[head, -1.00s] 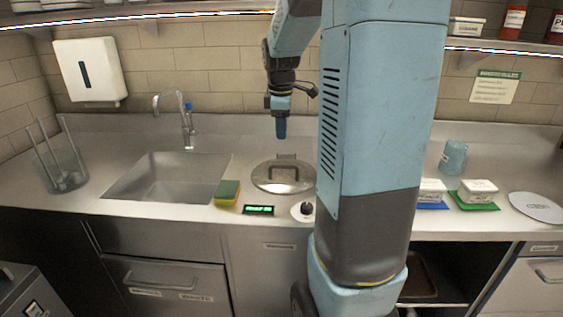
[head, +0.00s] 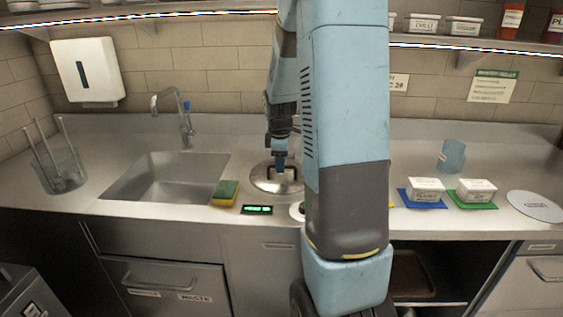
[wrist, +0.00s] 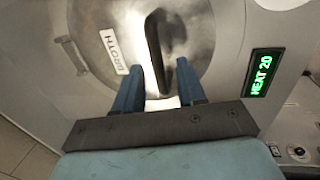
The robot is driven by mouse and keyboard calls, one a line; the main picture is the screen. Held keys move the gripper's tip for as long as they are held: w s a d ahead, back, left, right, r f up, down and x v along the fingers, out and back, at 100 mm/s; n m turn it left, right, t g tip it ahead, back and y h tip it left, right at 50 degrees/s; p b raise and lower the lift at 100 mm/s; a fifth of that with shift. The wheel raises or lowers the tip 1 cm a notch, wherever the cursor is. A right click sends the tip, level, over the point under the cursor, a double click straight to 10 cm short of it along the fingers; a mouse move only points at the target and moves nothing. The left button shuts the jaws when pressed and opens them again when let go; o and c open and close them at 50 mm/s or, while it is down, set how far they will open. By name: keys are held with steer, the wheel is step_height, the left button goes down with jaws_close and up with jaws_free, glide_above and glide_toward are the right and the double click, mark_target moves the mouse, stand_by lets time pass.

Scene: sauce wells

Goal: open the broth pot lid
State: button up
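The broth pot lid (head: 268,188) is a round steel disc set in the counter, seated flat. In the wrist view the lid (wrist: 88,22) carries a white BROTH label (wrist: 113,50) and a dark bar handle (wrist: 154,45). My gripper (head: 281,168) points down at the lid in the head view. In the wrist view my gripper (wrist: 160,88) is open, its two blue fingers apart on either side of the handle's near end. I cannot tell whether either finger touches the handle. My arm hides part of the lid's right side in the head view.
A green heat display (head: 257,210) sits in front of the lid; it reads HEAT 20 in the wrist view. A sponge (head: 225,192) and the sink (head: 168,180) lie to the left. Small white tubs (head: 425,189) and a blue cup (head: 452,155) stand to the right.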

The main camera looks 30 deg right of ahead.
steer(key=shift+f, duration=0.1)
steer(key=shift+c, duration=0.2)
jaws_close()
stand_by(0.4)
